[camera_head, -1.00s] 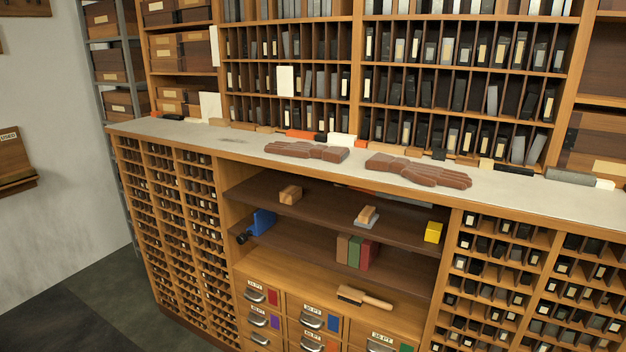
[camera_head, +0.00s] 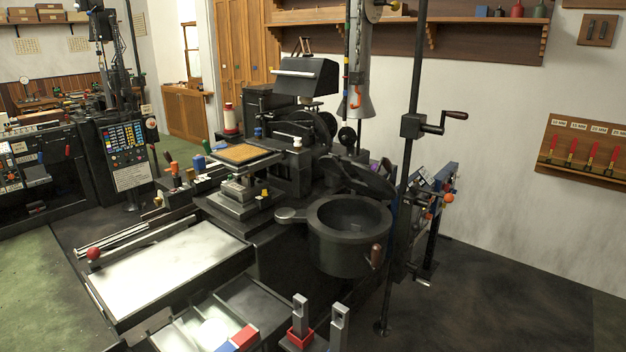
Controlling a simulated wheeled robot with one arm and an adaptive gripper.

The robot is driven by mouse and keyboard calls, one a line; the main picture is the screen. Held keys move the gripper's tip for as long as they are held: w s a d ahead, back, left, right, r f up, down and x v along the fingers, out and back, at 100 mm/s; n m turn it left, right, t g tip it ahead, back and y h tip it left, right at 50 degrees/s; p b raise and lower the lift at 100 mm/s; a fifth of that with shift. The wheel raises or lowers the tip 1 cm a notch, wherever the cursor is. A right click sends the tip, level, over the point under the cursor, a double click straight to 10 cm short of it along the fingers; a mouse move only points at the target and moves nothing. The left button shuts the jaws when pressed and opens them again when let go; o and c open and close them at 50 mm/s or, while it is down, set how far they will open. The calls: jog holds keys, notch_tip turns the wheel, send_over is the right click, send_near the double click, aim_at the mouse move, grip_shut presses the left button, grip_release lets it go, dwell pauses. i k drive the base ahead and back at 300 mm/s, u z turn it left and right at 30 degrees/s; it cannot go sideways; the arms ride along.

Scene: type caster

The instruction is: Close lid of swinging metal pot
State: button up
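The swinging metal pot (camera_head: 348,246) is a dark, round, thick-rimmed vessel near the middle of the head view, on the front right side of the black casting machine. Its top is open and I see into its hollow. The dark lid (camera_head: 358,178) is raised and tilted up at the pot's back edge, leaning away from the opening. A brown wooden handle (camera_head: 376,256) is on the pot's front right side. A flat rounded grey arm (camera_head: 291,215) reaches out from its left side. My gripper is not recognisable in the head view.
A vertical black pole (camera_head: 400,200) with a crank (camera_head: 455,115) stands close to the pot's right. A pale metal table (camera_head: 170,270) lies front left. Grey upright posts (camera_head: 338,325) stand at the bottom edge. The dark floor (camera_head: 510,290) at right is clear.

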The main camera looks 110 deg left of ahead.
aim_at(376, 186)
jog(key=u, duration=2.45)
jog(key=i, duration=3.2)
jog(key=u, duration=2.3)
